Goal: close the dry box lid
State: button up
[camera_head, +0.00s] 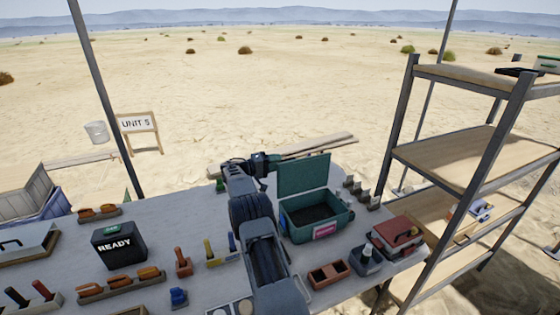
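The dry box, as I take it, is a teal green box (316,216) with a dark inside and a pink label on its front, at the right part of the table. Its lid (303,174) stands open, upright along the back edge. My arm reaches up the middle of the picture, left of the box. My gripper (271,161) is small and dark, beside the lid's upper left edge. I cannot tell whether it touches the lid, and its fingers are too small to read.
The grey table (150,235) holds a black READY box (119,244), tool holders, a two-part brown tray (328,274) and a red case (397,234) near the dry box. Small blocks (361,192) stand behind its right side. A metal shelf rack (470,150) rises at right.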

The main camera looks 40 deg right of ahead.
jog(key=shift+x, duration=0.95)
grip_shut()
jog(key=shift+f, duration=0.1)
